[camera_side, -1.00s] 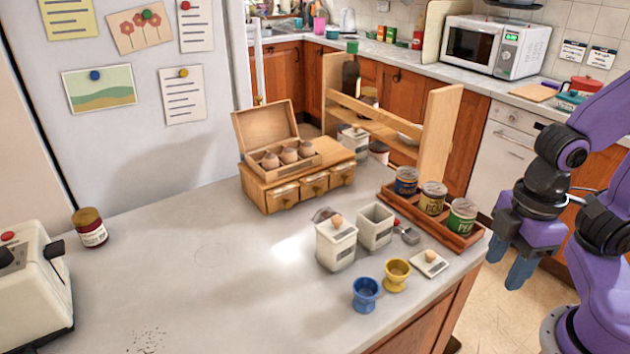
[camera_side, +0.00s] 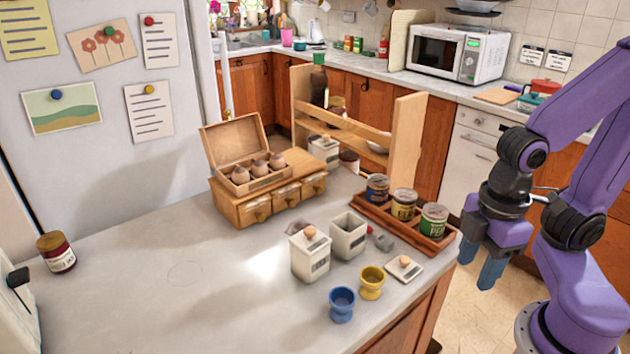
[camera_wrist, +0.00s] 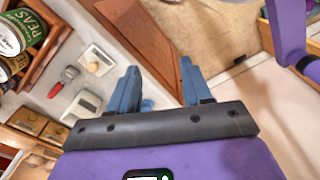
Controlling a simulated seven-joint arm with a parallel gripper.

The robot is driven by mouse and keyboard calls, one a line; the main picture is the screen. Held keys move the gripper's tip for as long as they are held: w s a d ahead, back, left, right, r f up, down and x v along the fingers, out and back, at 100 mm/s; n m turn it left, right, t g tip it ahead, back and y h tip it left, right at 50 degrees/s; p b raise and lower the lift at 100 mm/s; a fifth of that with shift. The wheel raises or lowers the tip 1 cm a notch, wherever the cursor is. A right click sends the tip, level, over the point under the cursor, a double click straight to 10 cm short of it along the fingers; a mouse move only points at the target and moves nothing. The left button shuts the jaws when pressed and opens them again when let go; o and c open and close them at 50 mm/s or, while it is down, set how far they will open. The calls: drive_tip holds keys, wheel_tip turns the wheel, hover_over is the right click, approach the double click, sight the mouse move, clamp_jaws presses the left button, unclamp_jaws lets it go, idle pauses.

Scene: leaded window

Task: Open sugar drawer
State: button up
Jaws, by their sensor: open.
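A small wooden cabinet (camera_side: 236,207) stands on the counter, its open-lidded box on top holding several brown egg-like things. Its front has three small drawers, left (camera_side: 257,208), middle (camera_side: 286,196) and right (camera_side: 313,186), all looking shut. Their labels are too small to read, so I cannot tell which is sugar. My gripper (camera_side: 491,272) is open and empty, beyond the counter's right edge and far from the cabinet. In the wrist view its two blue fingers (camera_wrist: 158,75) are apart, with wooden drawer fronts (camera_wrist: 26,121) at the lower left.
Between cabinet and gripper stand a lidded white canister (camera_side: 310,258), an open one (camera_side: 347,240), a tray (camera_side: 436,247) of tins, a loose lid (camera_side: 404,269), a blue cup (camera_side: 341,305) and a yellow cup (camera_side: 371,284). The counter's left middle is clear.

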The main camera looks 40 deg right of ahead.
drive_tip(key=w+a+r+m+y, duration=0.25)
drive_tip(key=w+a+m, duration=0.25)
drive_tip(key=w, duration=0.6)
drive_tip(key=w+d+r+m+t, duration=0.1)
drive_tip(key=w+d+m, duration=0.2)
drive_tip(key=w, duration=0.6)
drive_tip(key=w+d+r+m+t, duration=0.1)
drive_tip(key=w+d+m+t, duration=0.15)
drive_tip(key=w, duration=0.65)
drive_tip(key=w+d+m+t, duration=0.1)
drive_tip(key=w+d+m, duration=0.15)
drive_tip(key=w, duration=0.65)
drive_tip(key=shift+y, duration=0.25)
drive_tip(key=x, duration=1.7)
drive_tip(key=shift+w+a+r, duration=0.1)
drive_tip(key=shift+a, duration=0.25)
